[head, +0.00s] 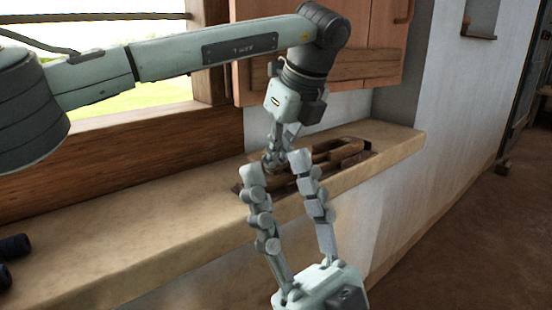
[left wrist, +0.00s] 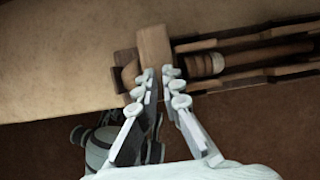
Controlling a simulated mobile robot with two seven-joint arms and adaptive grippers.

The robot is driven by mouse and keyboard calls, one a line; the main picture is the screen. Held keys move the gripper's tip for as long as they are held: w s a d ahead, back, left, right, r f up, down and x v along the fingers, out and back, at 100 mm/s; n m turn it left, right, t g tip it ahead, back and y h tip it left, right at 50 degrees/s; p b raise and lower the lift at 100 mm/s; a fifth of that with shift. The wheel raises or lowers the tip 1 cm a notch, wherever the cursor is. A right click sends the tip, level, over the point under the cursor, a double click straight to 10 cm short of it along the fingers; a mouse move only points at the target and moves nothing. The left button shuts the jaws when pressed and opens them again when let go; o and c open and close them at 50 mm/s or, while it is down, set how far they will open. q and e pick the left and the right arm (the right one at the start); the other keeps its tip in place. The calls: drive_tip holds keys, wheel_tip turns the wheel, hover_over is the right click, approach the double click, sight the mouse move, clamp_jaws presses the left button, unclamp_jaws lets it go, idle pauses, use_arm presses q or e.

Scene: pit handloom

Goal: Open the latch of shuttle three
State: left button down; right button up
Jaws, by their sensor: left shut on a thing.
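A long wooden shuttle (head: 338,147) lies on the window sill. The left wrist view shows its open slot with a wound bobbin (left wrist: 205,65) inside. A pale wooden block (left wrist: 154,45), seemingly the latch, stands crosswise at the shuttle's left end. My left gripper (head: 275,160) reaches down to that end. In the left wrist view its fingertips (left wrist: 160,74) are close together on the block's near edge; the exact contact is hidden. My right gripper (head: 278,168) comes up from below with its fingers spread wide, in front of the sill. Its fingers partly hide the shuttle.
The stone sill (head: 130,240) runs along the window and is bare left of the shuttle. Dark cylinders (head: 14,247) lie at its far left. A wooden shutter (head: 375,45) hangs above the right part.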

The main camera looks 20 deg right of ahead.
use_arm(q)
drive_tip(key=c, duration=1.7)
unclamp_jaws()
drive_tip(key=shift+r, duration=0.15)
drive_tip(key=shift+v, duration=3.9)
